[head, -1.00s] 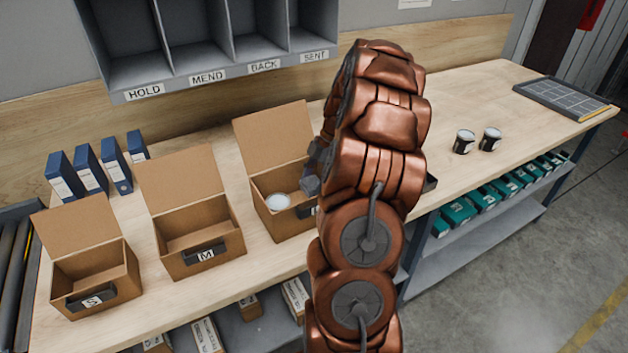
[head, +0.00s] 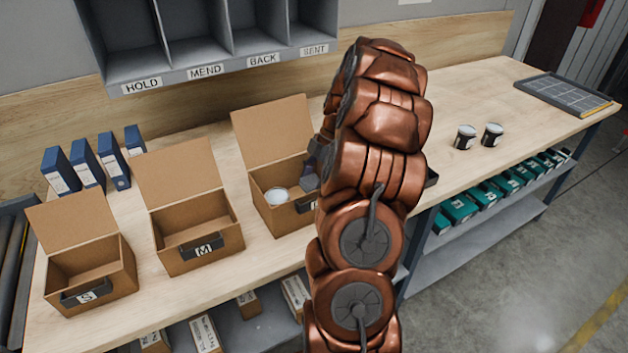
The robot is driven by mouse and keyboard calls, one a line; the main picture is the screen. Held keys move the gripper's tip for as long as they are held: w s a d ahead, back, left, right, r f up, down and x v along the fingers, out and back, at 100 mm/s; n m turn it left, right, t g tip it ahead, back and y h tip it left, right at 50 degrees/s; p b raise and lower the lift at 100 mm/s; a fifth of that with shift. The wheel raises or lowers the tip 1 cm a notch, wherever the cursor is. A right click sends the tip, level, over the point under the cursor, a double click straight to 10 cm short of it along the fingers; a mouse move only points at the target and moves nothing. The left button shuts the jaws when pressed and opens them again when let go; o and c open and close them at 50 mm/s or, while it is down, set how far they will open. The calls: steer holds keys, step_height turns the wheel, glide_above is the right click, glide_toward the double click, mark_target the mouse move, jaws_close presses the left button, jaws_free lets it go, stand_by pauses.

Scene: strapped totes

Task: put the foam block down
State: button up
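My copper-coloured arm stands in the middle of the head view and hides most of my gripper. A dark grey part (head: 318,154), probably of my gripper, shows at the arm's left edge, over the right-hand open cardboard box (head: 272,140). Just below it a small grey piece (head: 310,183) shows inside that box's opening. I cannot tell whether it is the foam block or a gripper finger. No foam block can be clearly made out. The fingertips and anything between them are hidden.
A pale round can (head: 276,197) is in the right-hand box. Open boxes marked M (head: 203,250) and S (head: 88,296) stand to its left, with blue binders (head: 88,163) behind. Two cans (head: 465,137) and a grey tray (head: 562,95) are at right. The bench between has free room.

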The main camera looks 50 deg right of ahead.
steer(key=o, duration=0.4)
steer(key=shift+r, duration=0.15)
steer(key=shift+r+p, duration=0.65)
steer(key=shift+p, duration=0.45)
steer(key=shift+d+b, duration=0.15)
steer(key=shift+b, duration=0.25)
steer(key=shift+b+v, duration=1.85)
steer(key=shift+v, duration=3.9)
